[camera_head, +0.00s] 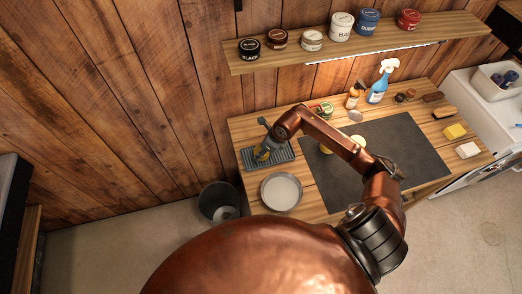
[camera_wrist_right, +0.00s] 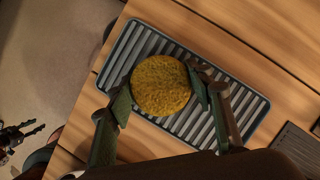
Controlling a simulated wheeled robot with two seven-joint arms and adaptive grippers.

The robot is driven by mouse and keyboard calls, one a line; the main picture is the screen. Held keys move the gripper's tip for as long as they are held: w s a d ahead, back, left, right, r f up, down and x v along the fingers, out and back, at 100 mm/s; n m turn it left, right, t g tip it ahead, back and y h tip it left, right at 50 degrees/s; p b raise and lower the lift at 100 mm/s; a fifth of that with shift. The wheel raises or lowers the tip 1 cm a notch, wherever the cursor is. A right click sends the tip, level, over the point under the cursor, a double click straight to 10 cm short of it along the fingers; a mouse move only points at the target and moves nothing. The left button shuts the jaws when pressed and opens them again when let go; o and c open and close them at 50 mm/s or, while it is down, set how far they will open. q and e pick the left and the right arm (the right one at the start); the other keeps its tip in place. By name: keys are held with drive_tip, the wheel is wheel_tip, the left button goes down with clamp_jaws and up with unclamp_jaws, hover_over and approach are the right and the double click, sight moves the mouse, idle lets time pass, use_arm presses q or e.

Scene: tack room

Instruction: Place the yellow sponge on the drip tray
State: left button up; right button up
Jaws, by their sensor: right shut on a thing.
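A round, mottled yellow sponge (camera_wrist_right: 161,86) sits between the two fingers of my right gripper (camera_wrist_right: 163,98), which is shut on it. In the wrist view it is over the grey ribbed drip tray (camera_wrist_right: 133,50); whether it touches the ribs cannot be told. In the head view my right gripper (camera_head: 263,153) is over the drip tray (camera_head: 284,155) at the bench's left end, and it mostly hides the sponge. A dark fingered shape, likely my left gripper (camera_wrist_right: 20,134), shows at the wrist view's left edge, its jaws unclear.
A round pale dish (camera_head: 282,191) stands in front of the tray. A dark mat (camera_head: 395,150) covers the middle of the bench. A bin (camera_head: 217,200) stands on the floor at left.

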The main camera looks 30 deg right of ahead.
drive_tip(key=shift+f, duration=0.1)
drive_tip(key=o, duration=0.9)
drive_tip(key=shift+c, duration=0.2)
drive_tip(key=b+v, duration=0.1)
drive_tip(key=v, duration=1.1)
drive_tip(key=shift+w, duration=0.1)
